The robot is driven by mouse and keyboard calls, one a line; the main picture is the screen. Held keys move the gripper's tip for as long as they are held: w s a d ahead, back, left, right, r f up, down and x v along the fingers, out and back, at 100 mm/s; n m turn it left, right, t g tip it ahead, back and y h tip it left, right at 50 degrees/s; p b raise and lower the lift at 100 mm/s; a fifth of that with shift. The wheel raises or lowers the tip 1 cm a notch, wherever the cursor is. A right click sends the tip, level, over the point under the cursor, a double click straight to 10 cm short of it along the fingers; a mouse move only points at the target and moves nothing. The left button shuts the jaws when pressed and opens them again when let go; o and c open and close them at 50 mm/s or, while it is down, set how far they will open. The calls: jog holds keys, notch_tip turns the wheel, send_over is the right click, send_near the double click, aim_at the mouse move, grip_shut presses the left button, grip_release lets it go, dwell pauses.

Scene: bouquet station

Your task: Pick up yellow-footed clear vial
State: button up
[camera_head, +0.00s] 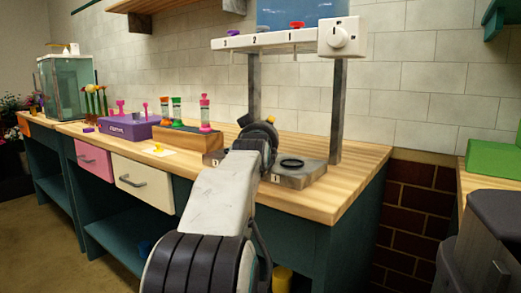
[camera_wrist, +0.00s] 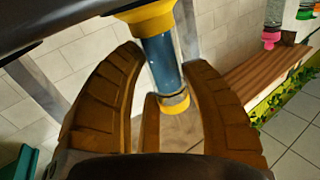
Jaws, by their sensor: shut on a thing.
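My gripper (camera_wrist: 165,62) is closed around a vial (camera_wrist: 163,58) in the wrist view, with brown ridged fingers on either side of it. The vial has a yellow collar at each end, and its body looks dark blue rather than clear. The rest of the vial is hidden there by my gripper.
A wooden rack (camera_head: 180,139) with several coloured vials stands left of my gripper, beside a purple box (camera_head: 128,127). A white numbered dispenser bar (camera_head: 272,40) on two posts stands overhead, above a grey base (camera_head: 300,177). The bench's right front (camera_head: 335,200) is clear.

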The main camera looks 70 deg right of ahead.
jog(key=c, duration=0.3)
jog(key=shift+r, duration=0.1)
jog(key=shift+c, duration=0.3)
jog(key=shift+r, duration=0.15)
